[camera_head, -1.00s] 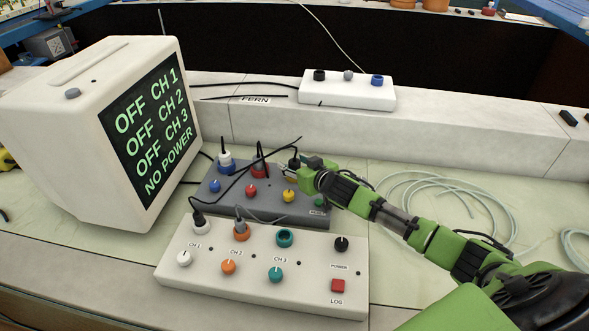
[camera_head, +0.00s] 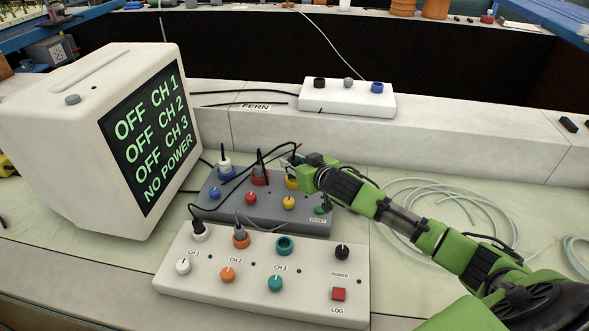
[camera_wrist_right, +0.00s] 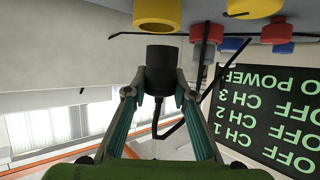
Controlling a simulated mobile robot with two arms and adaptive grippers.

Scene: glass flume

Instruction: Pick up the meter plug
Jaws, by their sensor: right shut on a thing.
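The meter plug, a black cylinder (camera_wrist_right: 162,72) with a black cable, is between the fingers of my right gripper (camera_wrist_right: 158,92) in the right wrist view. The fingers are shut on its sides. The plug is close to the yellow socket (camera_wrist_right: 157,14), with what looks like a small gap between them. In the head view my right gripper (camera_head: 296,162) is just above the yellow socket (camera_head: 291,183) on the dark grey box (camera_head: 240,211), largely covering the plug. My left gripper is out of view.
White-topped and red-ringed plugs (camera_head: 225,165) (camera_head: 259,175) stand to the left on the grey box, with loose black cables around. The white box (camera_head: 200,262) is in front and the monitor (camera_head: 75,170) at left, reading NO POWER. A white strip (camera_head: 346,98) lies on the ledge behind.

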